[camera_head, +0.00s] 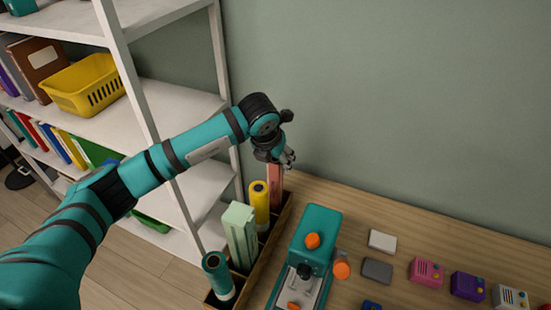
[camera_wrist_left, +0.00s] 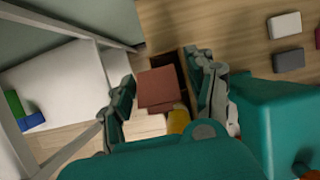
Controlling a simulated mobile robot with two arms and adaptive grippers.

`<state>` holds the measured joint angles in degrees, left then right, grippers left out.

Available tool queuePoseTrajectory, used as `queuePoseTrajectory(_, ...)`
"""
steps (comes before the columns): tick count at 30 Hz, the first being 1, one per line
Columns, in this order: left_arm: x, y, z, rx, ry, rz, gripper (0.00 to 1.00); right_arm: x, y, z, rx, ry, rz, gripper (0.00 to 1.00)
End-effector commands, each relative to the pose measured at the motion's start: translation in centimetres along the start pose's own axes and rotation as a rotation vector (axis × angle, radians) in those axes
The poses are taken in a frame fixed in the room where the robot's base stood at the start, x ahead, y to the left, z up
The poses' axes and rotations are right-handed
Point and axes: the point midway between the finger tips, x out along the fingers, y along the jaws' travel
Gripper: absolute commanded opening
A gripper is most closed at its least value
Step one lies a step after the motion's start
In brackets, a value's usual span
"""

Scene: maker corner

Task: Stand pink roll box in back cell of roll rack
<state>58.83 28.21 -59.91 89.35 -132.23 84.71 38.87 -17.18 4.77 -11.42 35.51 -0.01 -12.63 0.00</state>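The pink roll box (camera_head: 275,187) stands upright in the back cell of the roll rack (camera_head: 262,262), close to the wall. My left gripper (camera_head: 287,160) is just above the box's top. In the left wrist view the pink box's top (camera_wrist_left: 160,87) lies between my two spread fingers (camera_wrist_left: 165,98), with gaps beside it, so the gripper looks open. The dark inside of the rack (camera_wrist_left: 184,72) shows beside the box. The box's lower part is hidden inside the rack. My right gripper is not in view.
In the rack's other cells stand a yellow roll (camera_head: 259,203), a pale green box (camera_head: 240,235) and a teal roll (camera_head: 217,275). A teal machine (camera_head: 315,235) stands right of the rack. A white shelf (camera_head: 150,95) is at left. Several small blocks lie on the table's right.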

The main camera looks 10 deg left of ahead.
Motion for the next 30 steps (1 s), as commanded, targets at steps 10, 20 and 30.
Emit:
queuePoseTrajectory(10, -0.5, 0.0, 0.1, 0.0, -0.002, 0.0, 0.58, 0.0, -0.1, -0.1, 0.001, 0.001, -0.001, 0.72)
queuePoseTrajectory(20, -6.6, 0.1, 0.1, 0.001, -0.006, 0.001, 0.58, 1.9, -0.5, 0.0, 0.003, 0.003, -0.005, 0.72)
queuePoseTrajectory(30, -11.7, 0.0, 0.1, 0.001, -0.001, 0.0, 0.58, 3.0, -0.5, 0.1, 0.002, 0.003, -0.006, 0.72)
